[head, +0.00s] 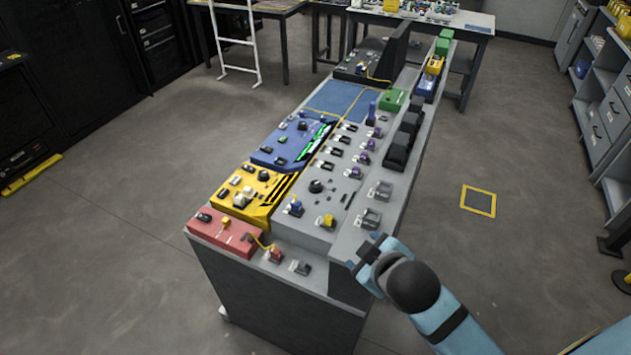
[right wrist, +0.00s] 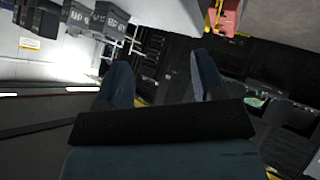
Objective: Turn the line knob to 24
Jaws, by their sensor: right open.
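My right gripper (head: 363,257) is at the near right edge of the bench, apart from these knobs. In the right wrist view its two fingers (right wrist: 160,82) are spread with nothing between them. My left gripper is not in view.
The long grey bench (head: 335,285) also carries a red module (head: 225,233), small plugs and black blocks (head: 398,150). Shelves (head: 610,120) stand at the right. A white ladder (head: 237,45) is at the back.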

